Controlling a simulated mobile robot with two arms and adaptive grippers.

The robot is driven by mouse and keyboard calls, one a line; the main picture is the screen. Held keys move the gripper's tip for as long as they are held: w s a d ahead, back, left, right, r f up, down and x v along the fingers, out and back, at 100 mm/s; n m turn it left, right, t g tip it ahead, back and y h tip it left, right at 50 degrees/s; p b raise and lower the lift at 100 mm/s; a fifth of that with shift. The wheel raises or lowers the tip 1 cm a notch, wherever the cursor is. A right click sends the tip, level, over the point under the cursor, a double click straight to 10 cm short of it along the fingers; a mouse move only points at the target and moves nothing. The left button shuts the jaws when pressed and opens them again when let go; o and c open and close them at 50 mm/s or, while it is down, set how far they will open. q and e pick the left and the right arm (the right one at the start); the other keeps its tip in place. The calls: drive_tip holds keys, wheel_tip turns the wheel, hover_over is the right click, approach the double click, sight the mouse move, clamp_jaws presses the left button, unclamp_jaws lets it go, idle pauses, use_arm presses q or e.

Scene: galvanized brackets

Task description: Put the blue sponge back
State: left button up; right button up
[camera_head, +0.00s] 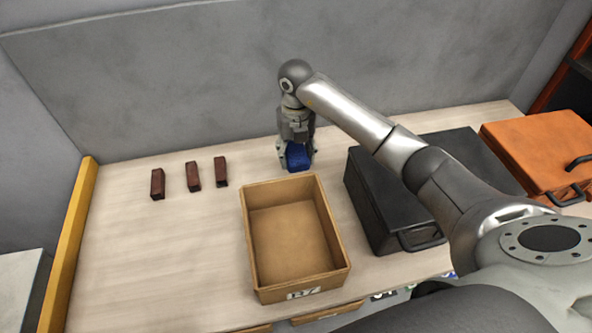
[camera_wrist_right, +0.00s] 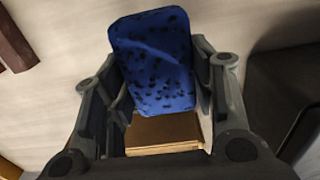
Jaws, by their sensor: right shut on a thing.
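The blue sponge (camera_head: 299,158) is in my right gripper (camera_head: 296,160), just behind the back wall of an open cardboard box (camera_head: 249,243) on the table. In the right wrist view the blue sponge (camera_wrist_right: 153,62), speckled with dark pores, stands between the two fingers of my right gripper (camera_wrist_right: 158,85). The gripper is shut on it. In that view part of the box (camera_wrist_right: 162,130) shows beyond the sponge. The box looks empty and has a label on its front. Whether the sponge touches the table cannot be told. My left gripper is not in view.
Several small dark red-brown blocks (camera_head: 193,176) stand in a row left of the box. A black case (camera_head: 375,205) stands close to its right, under my right arm. An orange case (camera_head: 540,150) is at the far right. The table (camera_head: 150,260) is clear at front left.

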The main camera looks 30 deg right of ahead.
wheel_tip(320, 180, down, 6)
drive_tip(key=shift+f+p, duration=0.1)
drive_tip(key=shift+p, duration=0.3)
drive_tip(key=shift+f, duration=0.15)
drive_tip(key=shift+f, duration=0.1)
drive_tip(key=shift+f, duration=0.1)
drive_tip(key=o, duration=1)
